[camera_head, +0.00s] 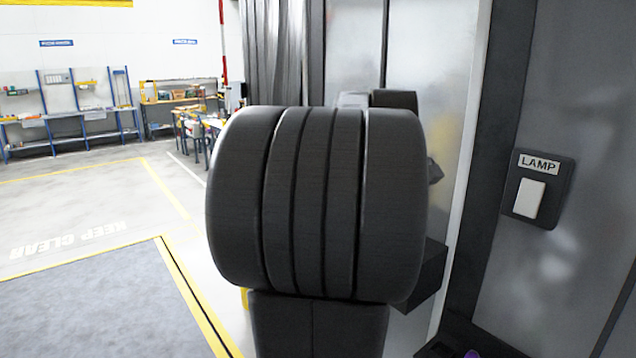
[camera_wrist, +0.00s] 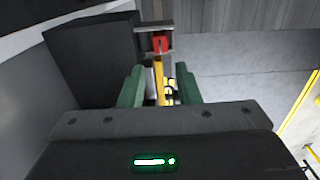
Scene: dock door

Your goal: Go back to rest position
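My gripper (camera_wrist: 160,78) shows in the wrist view as two green fingers with a clear gap between them; it is open. A yellow bar (camera_wrist: 159,85) with a red piece (camera_wrist: 160,44) at its far end lies in line with the gap. A dark bracket surrounds the red piece. I see no finger pressed on the bar, and its depth relative to the fingertips is hard to tell. My gripper does not show in the head view, where a large dark part of my arm fills the middle.
A dark box (camera_wrist: 92,58) stands left of the fingers in the wrist view. In the head view, a wall switch labelled LAMP (camera_head: 530,198) is at right. Workbenches (camera_head: 68,125) stand far left. The floor at left, marked KEEP CLEAR (camera_head: 68,240), is free.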

